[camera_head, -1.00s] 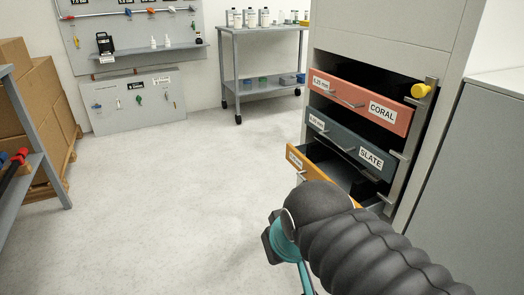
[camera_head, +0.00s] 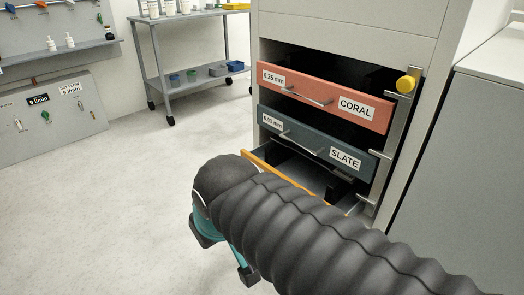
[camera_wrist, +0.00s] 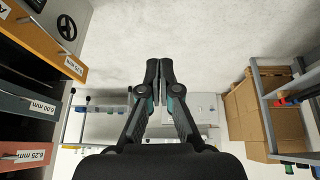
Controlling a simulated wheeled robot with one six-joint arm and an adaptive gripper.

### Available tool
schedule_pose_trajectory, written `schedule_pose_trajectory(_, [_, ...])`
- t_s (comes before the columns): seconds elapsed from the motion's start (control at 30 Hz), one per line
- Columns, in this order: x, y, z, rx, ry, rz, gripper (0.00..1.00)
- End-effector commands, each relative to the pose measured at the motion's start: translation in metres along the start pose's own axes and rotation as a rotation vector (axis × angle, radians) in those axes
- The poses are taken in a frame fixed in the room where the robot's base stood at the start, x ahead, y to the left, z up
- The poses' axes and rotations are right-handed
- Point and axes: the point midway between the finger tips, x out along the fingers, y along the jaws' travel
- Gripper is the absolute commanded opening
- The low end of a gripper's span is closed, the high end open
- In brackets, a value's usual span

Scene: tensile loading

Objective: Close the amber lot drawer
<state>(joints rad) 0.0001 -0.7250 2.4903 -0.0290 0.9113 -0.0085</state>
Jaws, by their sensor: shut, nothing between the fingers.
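The amber drawer (camera_head: 256,161) is the lowest of three drawers in the cabinet and stands pulled out; most of its front is hidden behind my arm in the head view. In the wrist view, which is upside down, its amber front (camera_wrist: 45,43) with a handle (camera_wrist: 67,27) shows at the upper left. My gripper (camera_wrist: 159,63) is shut and empty, apart from the drawer, over the floor. In the head view only part of my gripper shows, below my arm, and its fingertips are hidden.
A bar with a yellow knob (camera_head: 406,84) stands at the cabinet's right side. A grey cart (camera_head: 190,82) is behind; boxes (camera_wrist: 245,112) show in the wrist view. The left floor is clear.

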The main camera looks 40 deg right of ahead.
Motion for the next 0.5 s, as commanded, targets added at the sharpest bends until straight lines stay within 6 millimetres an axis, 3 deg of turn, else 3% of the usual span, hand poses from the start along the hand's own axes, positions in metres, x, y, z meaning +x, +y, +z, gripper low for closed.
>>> schedule_pose_trajectory(0.17, [0.018, 0.023, -0.007, -0.126, -0.143, 0.102, 0.00])
schedule_pose_trajectory(0.5, [0.061, 0.100, -0.036, -0.498, -0.538, 0.362, 0.00])
